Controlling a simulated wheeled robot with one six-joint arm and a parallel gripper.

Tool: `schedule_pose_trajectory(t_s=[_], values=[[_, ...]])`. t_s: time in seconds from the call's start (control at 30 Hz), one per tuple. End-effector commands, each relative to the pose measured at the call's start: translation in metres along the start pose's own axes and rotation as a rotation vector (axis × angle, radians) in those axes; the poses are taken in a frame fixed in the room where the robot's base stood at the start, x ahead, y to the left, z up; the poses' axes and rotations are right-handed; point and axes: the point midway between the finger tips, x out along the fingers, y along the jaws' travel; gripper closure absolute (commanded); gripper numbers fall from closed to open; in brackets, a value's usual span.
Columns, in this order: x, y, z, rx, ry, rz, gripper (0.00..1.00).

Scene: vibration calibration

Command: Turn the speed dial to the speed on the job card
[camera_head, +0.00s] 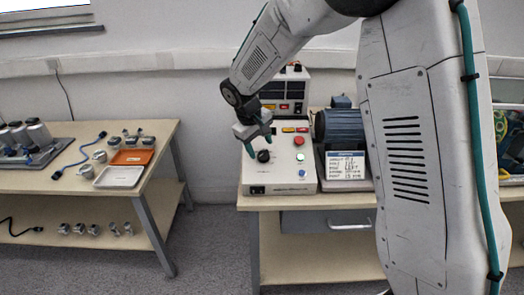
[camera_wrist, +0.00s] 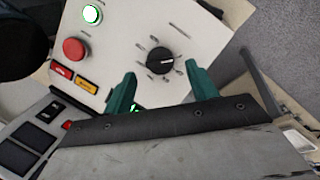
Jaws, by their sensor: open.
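The black speed dial (camera_head: 263,156) sits on the sloped face of a white control box (camera_head: 255,178). In the wrist view the dial (camera_wrist: 160,61) is ringed by printed marks too small to read, and a pale pointer line crosses it. My gripper (camera_head: 260,147) is just above the dial. Its two teal fingers (camera_wrist: 158,85) are apart, one to each side of the dial, with nothing between them; I cannot tell whether they touch it.
The box also carries a red button (camera_head: 298,141), a lit green button (camera_wrist: 92,15) and red and yellow labels. A blue motor (camera_head: 340,127) stands behind the card. A separate table (camera_head: 160,150) at left holds trays and metal parts, with floor between.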

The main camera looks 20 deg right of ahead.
Motion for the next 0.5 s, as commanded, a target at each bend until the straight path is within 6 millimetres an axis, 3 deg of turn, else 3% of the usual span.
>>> schedule_pose_trajectory(t_s=[0.2, 0.5], values=[[0.026, -0.001, 0.001, -0.001, -0.002, -0.001, 0.42], [0.03, 0.0, 0.0, -0.001, 0.0, -0.001, 0.42]])
